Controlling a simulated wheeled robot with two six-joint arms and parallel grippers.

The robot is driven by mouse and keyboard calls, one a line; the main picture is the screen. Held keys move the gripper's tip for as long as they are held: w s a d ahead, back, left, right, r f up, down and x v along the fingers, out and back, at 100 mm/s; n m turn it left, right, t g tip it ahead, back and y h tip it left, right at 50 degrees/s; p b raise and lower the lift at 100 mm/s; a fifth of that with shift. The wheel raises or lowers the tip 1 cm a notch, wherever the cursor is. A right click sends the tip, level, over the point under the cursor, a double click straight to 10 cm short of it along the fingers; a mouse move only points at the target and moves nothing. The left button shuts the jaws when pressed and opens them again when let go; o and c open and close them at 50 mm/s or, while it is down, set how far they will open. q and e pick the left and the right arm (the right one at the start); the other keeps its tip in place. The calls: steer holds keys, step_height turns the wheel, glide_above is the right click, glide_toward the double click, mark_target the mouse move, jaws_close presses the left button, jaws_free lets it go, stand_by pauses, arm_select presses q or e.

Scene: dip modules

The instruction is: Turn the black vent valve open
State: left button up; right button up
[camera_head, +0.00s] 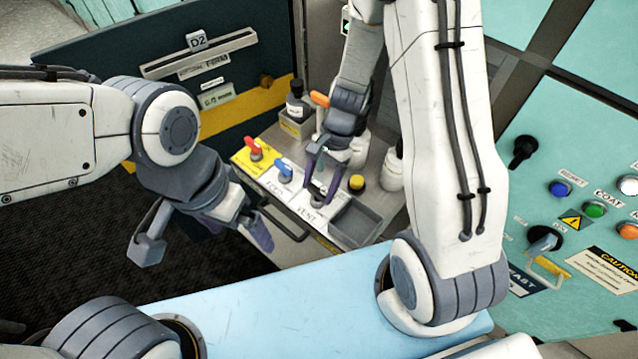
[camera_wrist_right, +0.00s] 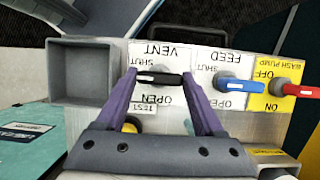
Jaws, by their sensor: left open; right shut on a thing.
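The black vent valve (camera_wrist_right: 160,78) shows in the right wrist view on a white plate marked VENT, SHUT and OPEN. Its handle lies crosswise between the two purple fingertips of my right gripper (camera_wrist_right: 160,74), one at each end. The gripper is shut on the handle. In the head view my right gripper (camera_head: 322,188) reaches down to the panel at the VENT label, and its fingers mostly hide the valve. My left gripper (camera_head: 205,243) is open and empty, left of the panel and away from it.
A blue feed valve (camera_head: 284,173) and a red wash pump valve (camera_head: 254,152) stand beside it. A light-blue surface (camera_head: 290,305) lies in front.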

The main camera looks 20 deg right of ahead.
steer(key=shift+r, duration=0.1)
steer(key=n+g+p, duration=0.1)
steer(key=n+p, duration=0.1)
steer(key=n, duration=0.1)
steer(key=shift+w+a+r+h+p, duration=0.1)
steer(key=shift+h+p, duration=0.25)
steer(key=shift+h, duration=0.05)
steer(key=n+p, duration=0.1)
steer(key=n, duration=0.1)
steer(key=n+h+p, duration=0.1)
steer(key=n, duration=0.2)
steer(key=shift+w+a+g+h, duration=0.1)
steer(key=shift+g+h, duration=0.2)
steer(key=shift+g, duration=0.1)
steer(key=n+h+p, duration=0.1)
steer(key=n, duration=0.1)
steer(key=n+h+p, duration=0.1)
steer(key=n, duration=0.2)
steer(key=shift+a+p, duration=0.2)
steer(key=shift+p, duration=0.1)
steer(key=shift+a+n+t+h+p, duration=0.1)
steer(key=shift+n+t+h+p, duration=0.4)
steer(key=shift+n, duration=1.9)
steer(key=shift+h, duration=0.4)
steer(key=o, duration=1.4)
